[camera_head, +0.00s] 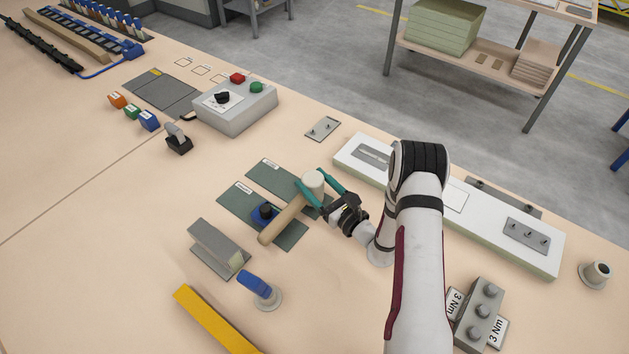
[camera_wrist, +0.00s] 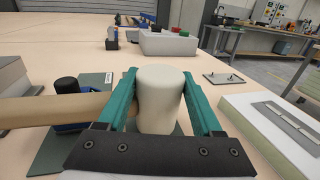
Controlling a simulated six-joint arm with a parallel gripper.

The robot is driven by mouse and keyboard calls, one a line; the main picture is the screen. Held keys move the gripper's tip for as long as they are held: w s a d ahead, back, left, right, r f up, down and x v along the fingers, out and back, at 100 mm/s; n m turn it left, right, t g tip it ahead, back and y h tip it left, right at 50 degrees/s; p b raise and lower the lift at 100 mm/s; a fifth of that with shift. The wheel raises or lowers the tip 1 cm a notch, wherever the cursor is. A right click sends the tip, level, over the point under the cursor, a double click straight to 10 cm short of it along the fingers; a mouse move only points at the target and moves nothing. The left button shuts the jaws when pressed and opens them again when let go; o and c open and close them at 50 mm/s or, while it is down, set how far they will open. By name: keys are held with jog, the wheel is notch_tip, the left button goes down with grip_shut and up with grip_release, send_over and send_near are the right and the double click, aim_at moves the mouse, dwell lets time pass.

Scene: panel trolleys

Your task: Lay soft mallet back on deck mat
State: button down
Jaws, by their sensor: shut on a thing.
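The soft mallet has a pale cylindrical head (camera_head: 313,181) and a light wooden handle (camera_head: 283,221) that runs toward the lower left. My gripper (camera_head: 316,187) is shut on the mallet head, with a teal finger on either side. In the wrist view the head (camera_wrist: 159,95) stands upright between the fingers and the handle (camera_wrist: 55,108) extends left. Two dark green mats lie beneath: a back one (camera_head: 268,172) and a front one (camera_head: 232,202), each with a white label. The mallet covers parts of both. Whether it touches a mat, I cannot tell.
A blue and black object (camera_head: 265,212) is on the front mat, close beside the handle. A grey metal channel (camera_head: 218,247) and a blue-topped piece (camera_head: 259,288) are nearby. A long white panel (camera_head: 480,217) lies right. Bare table is free at left.

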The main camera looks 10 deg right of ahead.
jog(key=shift+f, duration=0.3)
grip_release()
jog(key=shift+f, duration=0.1)
jog(key=shift+s, duration=0.1)
